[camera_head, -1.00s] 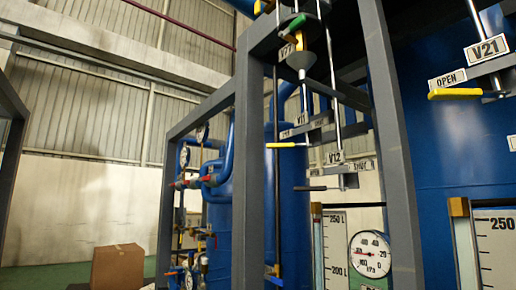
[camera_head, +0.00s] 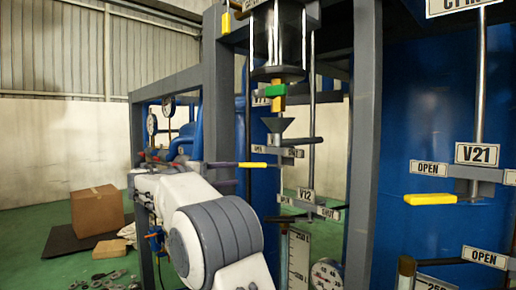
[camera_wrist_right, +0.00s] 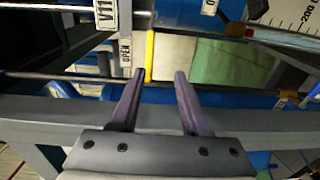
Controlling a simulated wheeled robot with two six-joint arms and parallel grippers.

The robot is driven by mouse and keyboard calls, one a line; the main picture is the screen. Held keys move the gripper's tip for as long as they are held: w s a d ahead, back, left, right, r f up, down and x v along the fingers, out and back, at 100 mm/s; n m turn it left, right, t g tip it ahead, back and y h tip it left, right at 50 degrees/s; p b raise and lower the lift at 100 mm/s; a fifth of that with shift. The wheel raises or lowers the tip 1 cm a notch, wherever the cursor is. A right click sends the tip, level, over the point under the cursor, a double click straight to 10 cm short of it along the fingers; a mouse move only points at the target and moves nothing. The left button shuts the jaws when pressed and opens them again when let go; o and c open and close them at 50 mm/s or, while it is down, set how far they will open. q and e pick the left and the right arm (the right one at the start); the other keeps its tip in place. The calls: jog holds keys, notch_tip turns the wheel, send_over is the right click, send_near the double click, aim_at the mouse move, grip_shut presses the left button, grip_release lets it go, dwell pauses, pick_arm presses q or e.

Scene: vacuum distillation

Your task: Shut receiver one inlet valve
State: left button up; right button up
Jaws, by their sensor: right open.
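A valve lever with a yellow grip (camera_head: 252,165) points left from the plate marked V11 in the wrist view (camera_wrist_right: 105,12). An OPEN label (camera_wrist_right: 125,50) is beside the lever, whose yellow grip also shows in the wrist view (camera_wrist_right: 149,50). My right gripper (camera_head: 234,175) is open, with purple fingers just left of the lever's tip. In the wrist view the gripper (camera_wrist_right: 160,75) has the grip's end between its fingertips, nearer the left finger; I cannot tell whether they touch. My left gripper is not in view.
Below is the V12 plate (camera_head: 306,194) with a dark lever (camera_head: 285,219). At right is valve V21 (camera_head: 478,154) with a yellow lever (camera_head: 430,199). A grey frame post (camera_head: 362,140) stands between. A cardboard box (camera_head: 97,210) is on the floor at left.

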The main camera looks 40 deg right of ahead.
aim_at(259, 164)
jog(key=shift+d+r+g, duration=0.3)
jog(key=shift+d+r, duration=0.1)
jog(key=shift+r, duration=0.35)
jog(key=shift+d+r+m, duration=0.1)
jog(key=shift+d+m, duration=0.2)
jog(key=shift+d, duration=0.1)
jog(key=d+p, duration=0.1)
jog(key=d, duration=0.2)
jog(key=d+p, duration=0.1)
jog(key=d, duration=0.2)
jog(key=d+p, duration=0.1)
jog(key=d, duration=0.2)
jog(key=shift+w+d+p, duration=0.25)
jog(key=shift+w+p, duration=0.15)
grip_shut()
jog(key=shift+f, duration=0.2)
